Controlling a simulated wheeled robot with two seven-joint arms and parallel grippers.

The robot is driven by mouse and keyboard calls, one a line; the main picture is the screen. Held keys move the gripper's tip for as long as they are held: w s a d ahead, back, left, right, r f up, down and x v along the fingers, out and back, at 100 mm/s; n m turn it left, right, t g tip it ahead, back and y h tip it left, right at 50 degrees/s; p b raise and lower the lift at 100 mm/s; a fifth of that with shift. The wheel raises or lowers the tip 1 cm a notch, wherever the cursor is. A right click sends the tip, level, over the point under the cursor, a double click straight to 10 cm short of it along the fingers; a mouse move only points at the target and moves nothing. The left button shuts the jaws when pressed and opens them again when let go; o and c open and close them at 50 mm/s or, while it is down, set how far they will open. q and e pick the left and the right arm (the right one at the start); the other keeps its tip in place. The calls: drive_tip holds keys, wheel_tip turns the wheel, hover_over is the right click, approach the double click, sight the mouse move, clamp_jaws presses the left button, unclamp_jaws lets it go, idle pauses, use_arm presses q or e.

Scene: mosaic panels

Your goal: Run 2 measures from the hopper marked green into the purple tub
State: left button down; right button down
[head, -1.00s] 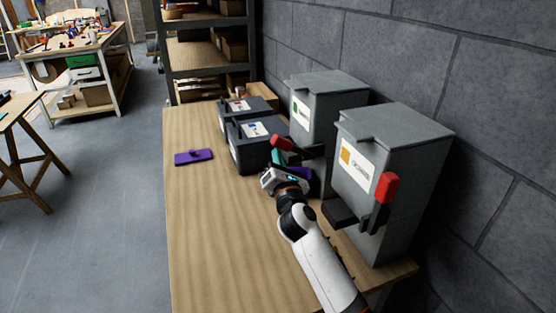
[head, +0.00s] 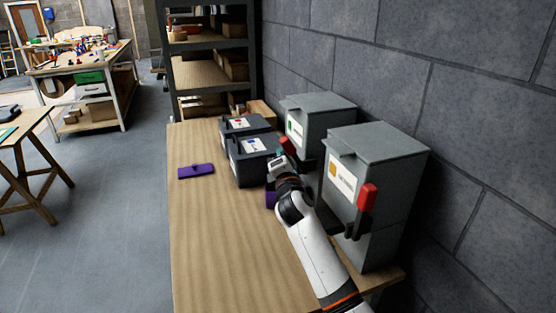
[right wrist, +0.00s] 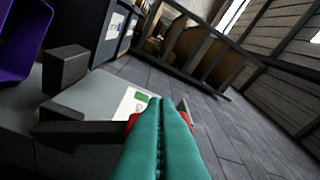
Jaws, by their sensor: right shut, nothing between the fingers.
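The green-marked hopper (head: 325,112) is a grey lidded box by the wall, with a green square on its label (head: 295,126). Its red lever (head: 287,145) shows beside my right gripper (head: 281,153). In the right wrist view my right gripper's teal fingers (right wrist: 167,105) are pressed together and empty. Red parts of the lever (right wrist: 133,120) show just behind them; I cannot tell whether they touch. The purple tub (head: 271,200) is partly hidden by my right arm; its contents are not visible. It also shows in the right wrist view (right wrist: 18,40). My left gripper is not in view.
A second hopper with an orange mark (head: 373,155) and red lever (head: 367,197) stands nearer on the right. Two dark bins (head: 255,163) stand left of the green-marked hopper. A purple lid-like piece (head: 196,171) lies on the bench (head: 215,240), whose left front is clear.

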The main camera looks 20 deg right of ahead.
sight(291, 145)
drive_tip(key=d+r+m+p, duration=0.2)
drive_tip(key=m, duration=0.1)
drive_tip(key=shift+w+d+g+p, duration=0.1)
drive_tip(key=shift+w+g+p, duration=0.25)
drive_tip(key=shift+g+p, duration=0.05)
drive_tip(key=shift+d+r+m+p, duration=0.15)
drive_tip(key=shift+d+m+p, duration=0.2)
drive_tip(key=shift+m, duration=0.15)
drive_tip(key=shift+d+r+m+g+p, duration=0.15)
drive_tip(key=shift+d+m+p, duration=0.25)
drive_tip(key=shift+d+p, duration=0.2)
drive_tip(key=shift+d+r+m+g+p, duration=0.15)
drive_tip(key=shift+d+m+p, duration=0.3)
drive_tip(key=shift+d, duration=0.25)
